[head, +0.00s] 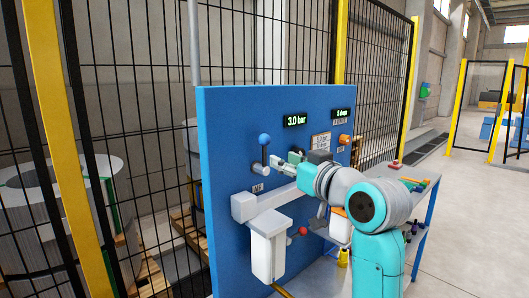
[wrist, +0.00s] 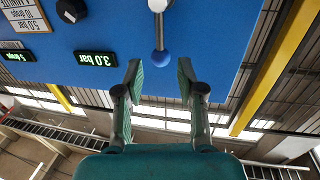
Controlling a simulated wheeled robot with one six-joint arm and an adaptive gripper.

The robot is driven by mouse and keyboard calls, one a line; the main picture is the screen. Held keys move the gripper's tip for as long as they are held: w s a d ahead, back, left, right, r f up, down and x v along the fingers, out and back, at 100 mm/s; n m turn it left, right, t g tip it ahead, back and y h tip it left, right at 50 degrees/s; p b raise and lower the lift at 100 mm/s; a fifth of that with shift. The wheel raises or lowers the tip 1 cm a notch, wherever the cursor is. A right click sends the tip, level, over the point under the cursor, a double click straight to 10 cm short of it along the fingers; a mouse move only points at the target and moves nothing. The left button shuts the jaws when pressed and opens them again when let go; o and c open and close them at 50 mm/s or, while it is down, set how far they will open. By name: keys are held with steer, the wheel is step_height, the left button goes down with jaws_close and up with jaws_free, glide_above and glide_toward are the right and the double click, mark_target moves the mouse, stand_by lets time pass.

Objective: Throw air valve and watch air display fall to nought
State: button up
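The air valve (head: 264,152) is on the blue panel, its lever standing upright with a blue ball on top. A small label below it seems to read AIR. In the wrist view, which is upside down, the blue ball (wrist: 159,58) hangs at the lever's end. The air display (head: 295,119) reads 3.0 bar; it also shows in the wrist view (wrist: 96,59). My gripper (head: 284,164) is open and empty, just right of the lever in the head view. In the wrist view my gripper (wrist: 160,74) has the ball lined up with the gap between its fingertips, apparently just beyond them.
A second display (head: 343,113) reads 5 drops, above an orange knob (head: 344,139). Below the valve are a grey housing with a white bowl (head: 268,250) and a red-balled handle (head: 303,231). A bench (head: 426,210) stands right; mesh fencing (head: 140,120) stands behind.

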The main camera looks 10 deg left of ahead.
mark_target(266, 152)
steer(key=x, duration=0.9)
steer(key=shift+w+a, duration=0.25)
steer(key=shift+w, duration=0.05)
jaws_close()
